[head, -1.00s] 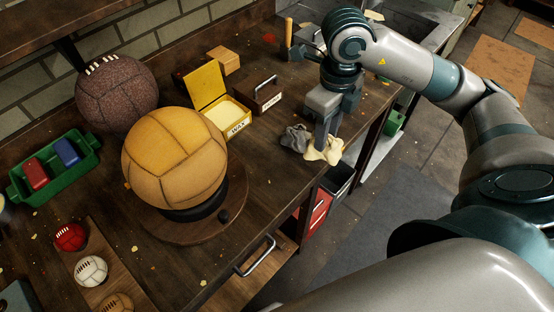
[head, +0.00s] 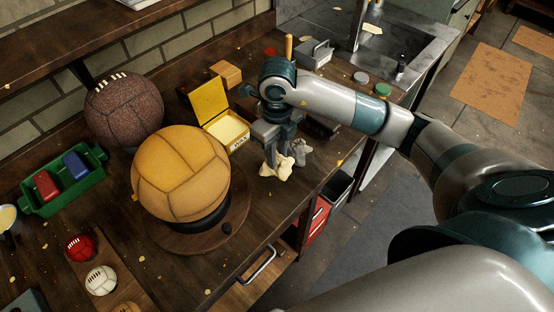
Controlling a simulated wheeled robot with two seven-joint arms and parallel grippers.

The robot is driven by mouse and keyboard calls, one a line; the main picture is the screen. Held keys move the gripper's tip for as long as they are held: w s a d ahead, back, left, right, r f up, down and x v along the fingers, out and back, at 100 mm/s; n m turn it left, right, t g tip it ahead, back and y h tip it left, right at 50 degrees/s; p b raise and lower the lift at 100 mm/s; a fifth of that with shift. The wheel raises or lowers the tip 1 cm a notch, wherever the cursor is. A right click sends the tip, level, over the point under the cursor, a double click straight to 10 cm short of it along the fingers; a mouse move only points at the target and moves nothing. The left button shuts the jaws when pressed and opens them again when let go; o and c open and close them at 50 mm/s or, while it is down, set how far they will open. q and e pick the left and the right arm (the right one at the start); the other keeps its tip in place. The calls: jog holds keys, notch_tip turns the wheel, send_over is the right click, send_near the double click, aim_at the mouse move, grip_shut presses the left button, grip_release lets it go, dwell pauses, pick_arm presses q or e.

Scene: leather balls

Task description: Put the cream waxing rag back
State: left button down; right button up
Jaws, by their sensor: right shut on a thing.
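The cream waxing rag (head: 276,169) is crumpled and hangs from my right gripper (head: 271,155), which is shut on it. The rag is low over the dark bench, near its front edge; I cannot tell whether it touches the wood. A grey rag (head: 299,153) lies just to its right, close to the fingers. An open yellow wax tin (head: 231,131) stands behind and left of the gripper. My left gripper is not in view.
A yellow ball (head: 181,172) sits on a round stand to the left, a brown ball (head: 124,109) behind it. A dark box (head: 320,127) is partly hidden by my right arm. A green tray (head: 86,183) is far left. Bare bench lies between stand and rag.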

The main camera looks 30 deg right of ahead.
jog(key=shift+f, duration=0.1)
notch_tip(320, 180, down, 2)
jog(key=shift+f+p, duration=0.25)
jog(key=shift+p, duration=0.6)
jog(key=shift+f, duration=0.6)
jog(key=shift+f, duration=0.1)
jog(key=shift+f, duration=0.1)
jog(key=o, duration=0.9)
jog(key=shift+o, duration=0.2)
jog(key=shift+r, duration=0.2)
